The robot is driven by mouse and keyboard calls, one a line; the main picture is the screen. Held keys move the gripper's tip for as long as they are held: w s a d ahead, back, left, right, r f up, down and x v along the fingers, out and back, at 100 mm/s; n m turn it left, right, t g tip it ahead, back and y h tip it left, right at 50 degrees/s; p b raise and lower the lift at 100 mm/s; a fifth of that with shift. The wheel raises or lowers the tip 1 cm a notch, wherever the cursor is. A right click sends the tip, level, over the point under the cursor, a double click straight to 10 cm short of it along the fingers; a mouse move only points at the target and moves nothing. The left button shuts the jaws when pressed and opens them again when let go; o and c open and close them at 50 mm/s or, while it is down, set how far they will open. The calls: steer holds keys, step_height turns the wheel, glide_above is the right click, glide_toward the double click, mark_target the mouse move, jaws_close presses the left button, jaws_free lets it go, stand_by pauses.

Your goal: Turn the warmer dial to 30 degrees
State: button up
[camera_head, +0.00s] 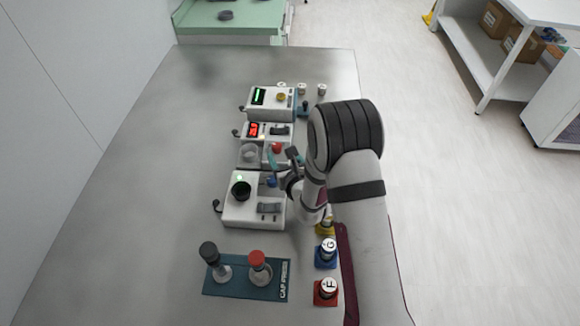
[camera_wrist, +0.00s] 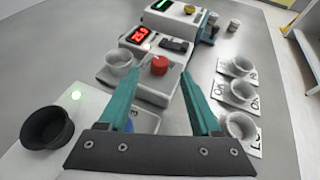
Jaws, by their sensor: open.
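The unit with a red lit display (camera_head: 254,130) stands mid-row on the table; its digits are too small to read surely. A red round knob (camera_wrist: 159,65) sits on a white-and-grey unit, beside a clear cup; it also shows in the head view (camera_head: 277,148). No label shows which unit is the warmer. My gripper (camera_wrist: 160,76) is open and empty. Its two teal fingers point toward the red knob, one on each side of it in the wrist view; I cannot tell the remaining distance. It also shows in the head view (camera_head: 288,157).
A unit with a green display (camera_head: 259,96) and yellow knob stands behind. Labelled pots line the right. The table's left is clear.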

steer(key=v, duration=1)
steer(key=s+a+r+n+g+y, duration=0.1)
steer(key=a+r+n+g+y, duration=0.25)
steer(key=a+n, duration=0.4)
steer(key=s+a+r+n+g+y, duration=0.2)
steer(key=a+n+g+y, duration=0.25)
steer(key=a+n, duration=0.3)
steer(key=n+h, duration=1.1)
steer(key=n, duration=1)
glide_toward(277, 145)
steer(key=x, duration=0.8)
steer(key=shift+w+a+f, duration=0.1)
steer(key=shift+w+f, duration=0.05)
steer(key=shift+f, duration=0.1)
